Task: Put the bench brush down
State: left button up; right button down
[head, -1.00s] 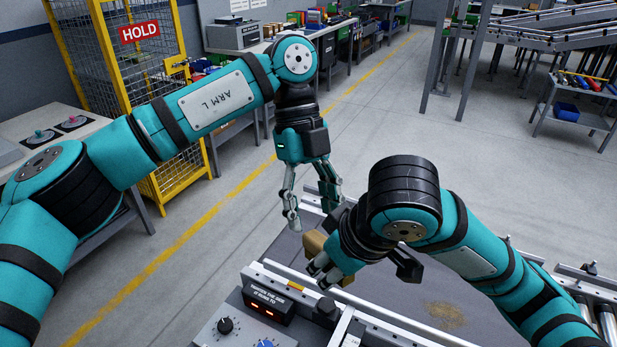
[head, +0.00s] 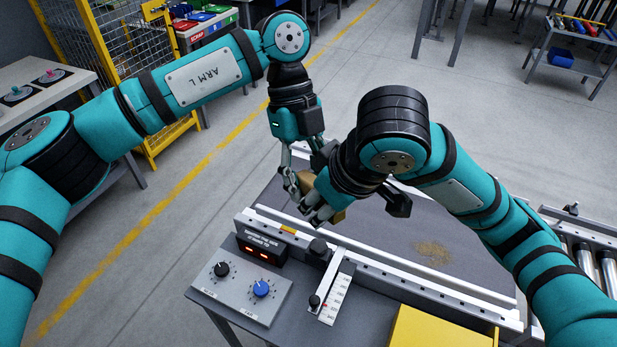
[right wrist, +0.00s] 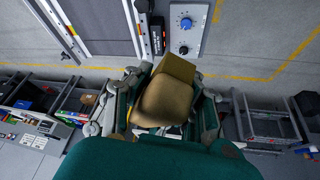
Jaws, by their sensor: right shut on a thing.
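The bench brush shows only as a tan, block-like piece (head: 335,217); its bristles are not visible. My right gripper (head: 317,200) is shut on it above the near edge of the dark conveyor belt (head: 385,228). In the right wrist view the tan brush (right wrist: 168,100) sits between both fingers, and the control panel lies beyond it. My left gripper (head: 302,165) hangs empty just behind the right one. Its fingers look apart but are partly hidden by my right wrist and the brush.
A metal rail (head: 400,278) borders the belt. A yellow box-like surface (head: 440,330) is at bottom right. A brownish patch of debris (head: 434,252) lies on the belt, otherwise clear.

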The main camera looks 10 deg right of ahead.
pick_arm(q)
jog(key=shift+d, duration=0.1)
jog(key=c, duration=0.3)
jog(key=o, duration=1)
